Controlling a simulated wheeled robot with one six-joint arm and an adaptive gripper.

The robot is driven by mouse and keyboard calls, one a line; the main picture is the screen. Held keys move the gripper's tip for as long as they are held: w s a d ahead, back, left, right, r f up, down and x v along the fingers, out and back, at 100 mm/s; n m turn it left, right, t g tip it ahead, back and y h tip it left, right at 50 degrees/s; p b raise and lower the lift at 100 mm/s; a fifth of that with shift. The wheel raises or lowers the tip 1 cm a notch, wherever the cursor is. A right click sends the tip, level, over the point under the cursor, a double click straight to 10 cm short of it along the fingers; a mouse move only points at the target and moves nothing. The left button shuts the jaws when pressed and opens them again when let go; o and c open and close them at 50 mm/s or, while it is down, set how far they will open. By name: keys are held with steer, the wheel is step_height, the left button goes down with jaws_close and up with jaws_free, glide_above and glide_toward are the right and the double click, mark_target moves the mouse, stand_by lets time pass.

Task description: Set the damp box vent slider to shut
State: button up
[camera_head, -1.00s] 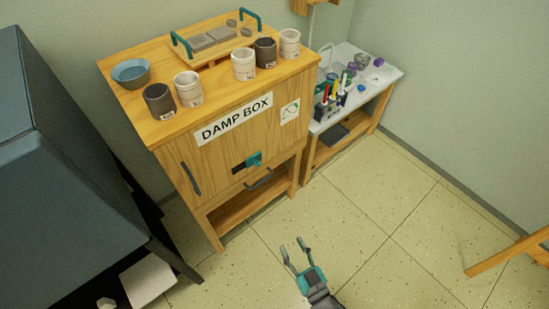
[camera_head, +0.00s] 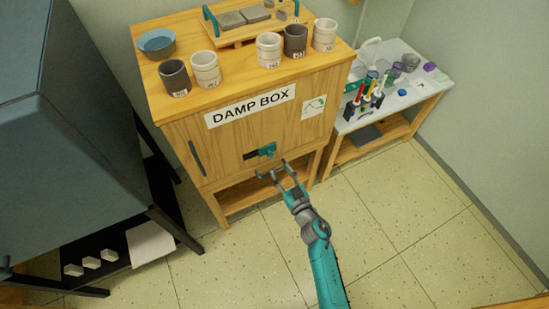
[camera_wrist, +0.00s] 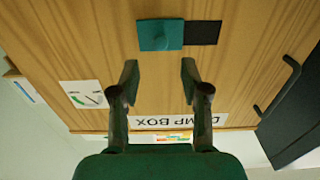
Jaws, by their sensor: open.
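The damp box (camera_head: 225,140) is a wooden cabinet with a "DAMP BOX" sign on its front. Its vent slider (camera_head: 267,150) is a teal block low on the front, at the right of a dark opening (camera_head: 250,156). In the wrist view, which is upside down, the slider (camera_wrist: 160,35) sits beside the dark opening (camera_wrist: 203,33), which is uncovered. My gripper (camera_head: 273,170) is open and empty, in front of the cabinet near the slider. In the wrist view its fingertips (camera_wrist: 159,75) are spread, with the slider beyond them, apart from it.
A dark vertical handle (camera_head: 196,158) is on the cabinet's left. A small card (camera_head: 314,107) is at its upper right. Cups, a bowl (camera_head: 157,42) and a tray (camera_head: 238,32) stand on top. A white side table (camera_head: 420,87) is right; a dark blue unit (camera_head: 65,130) is left.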

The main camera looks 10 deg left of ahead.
mark_target(271, 156)
steer(key=x, duration=0.6)
steer(key=shift+w+a, duration=0.2)
jaws_close()
